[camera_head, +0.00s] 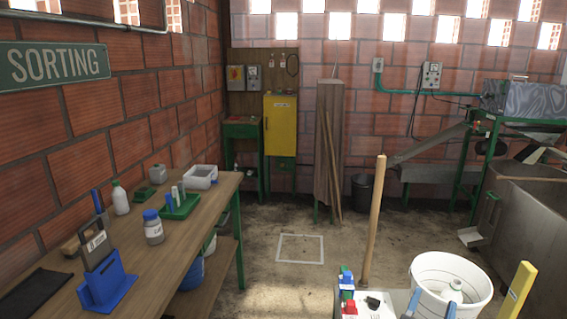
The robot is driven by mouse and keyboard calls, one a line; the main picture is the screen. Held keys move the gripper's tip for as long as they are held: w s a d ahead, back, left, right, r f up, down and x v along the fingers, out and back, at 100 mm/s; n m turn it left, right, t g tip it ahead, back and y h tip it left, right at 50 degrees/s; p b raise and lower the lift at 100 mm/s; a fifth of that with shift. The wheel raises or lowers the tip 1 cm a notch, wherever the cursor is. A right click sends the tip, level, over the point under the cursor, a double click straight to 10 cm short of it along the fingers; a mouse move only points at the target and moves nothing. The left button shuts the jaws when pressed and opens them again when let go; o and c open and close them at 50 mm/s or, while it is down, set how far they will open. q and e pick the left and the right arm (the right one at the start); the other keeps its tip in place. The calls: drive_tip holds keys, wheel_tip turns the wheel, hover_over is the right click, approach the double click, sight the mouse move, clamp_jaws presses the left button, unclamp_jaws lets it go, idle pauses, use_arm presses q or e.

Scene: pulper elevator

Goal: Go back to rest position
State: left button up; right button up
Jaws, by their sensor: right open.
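My right gripper (431,307) shows only at the bottom edge, right of centre. Its two blue fingertips are apart, with no object visible between them. They appear in front of a white bucket (425,270), but I cannot tell whether they touch it. The rest of my right arm is below the picture. My left gripper is not in view.
A wooden workbench (200,216) along the left wall holds bottles, a green rack and a blue stand (107,283). A wooden handle (373,220) stands upright near the bucket. A yellow post (517,290) is at lower right. The middle floor is clear around a white square outline (300,248).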

drive_tip(key=s+a+f+n+g+y, duration=0.2)
drive_tip(key=s+a+f+n+y, duration=0.2)
drive_tip(key=f+y, duration=0.25)
drive_tip(key=s+a+f+n+g+y, duration=0.1)
drive_tip(key=s+a+f+n+y, duration=0.25)
drive_tip(key=f+y, duration=0.3)
drive_tip(key=s+a+f+n+g+y, duration=0.2)
drive_tip(key=s+a+f+n+y, duration=0.15)
drive_tip(key=f+y, duration=0.35)
drive_tip(key=s+d+f+g+h, duration=0.15)
drive_tip(key=s+f+g, duration=0.25)
drive_tip(key=s+f, duration=0.5)
use_arm(q)
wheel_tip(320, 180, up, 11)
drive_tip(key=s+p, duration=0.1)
drive_tip(key=p, duration=1.2)
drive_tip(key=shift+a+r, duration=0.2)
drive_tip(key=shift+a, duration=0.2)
use_arm(e)
wheel_tip(320, 180, up, 12)
drive_tip(key=shift+s+d+f, duration=0.2)
drive_tip(key=shift+d, duration=0.15)
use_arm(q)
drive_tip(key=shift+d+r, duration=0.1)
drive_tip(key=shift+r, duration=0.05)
use_arm(e)
drive_tip(key=shift+h, duration=0.25)
